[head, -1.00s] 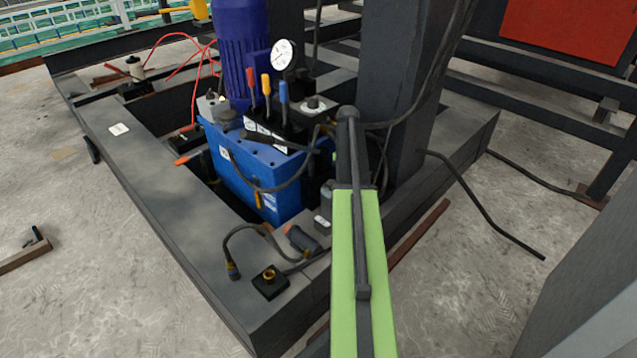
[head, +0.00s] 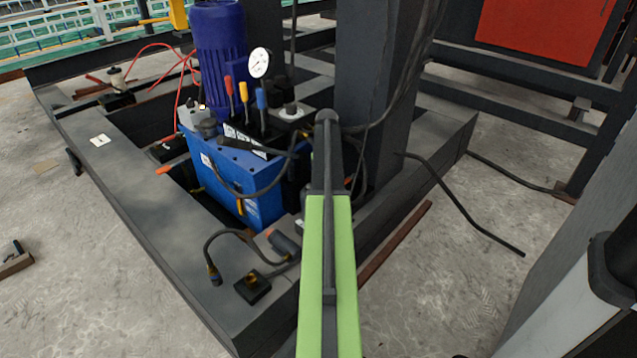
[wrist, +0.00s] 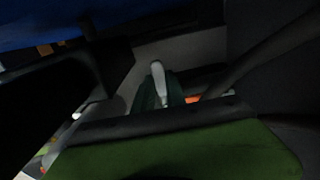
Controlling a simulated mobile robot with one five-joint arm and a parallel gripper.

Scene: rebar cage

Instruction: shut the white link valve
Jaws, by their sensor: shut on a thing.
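In the wrist view, a white handle (wrist: 159,79), which I take to be the link valve's, stands near the middle of the dark picture. My gripper (wrist: 161,95) shows there as dark green shapes on both sides of the handle, shut on it. The valve's body is too dark to make out, so I cannot tell how far it is turned. In the head view, my green arm reaches to the right side of the blue hydraulic unit (head: 232,172). My gripper and the valve are hidden there behind the arm and the unit.
The unit carries a purple motor (head: 220,50), a round gauge (head: 259,62) and coloured levers (head: 245,92). A thick dark post (head: 372,90) rises close right of my arm. A black hose (head: 235,233) lies on the frame. Concrete floor (head: 425,285) is open to the right.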

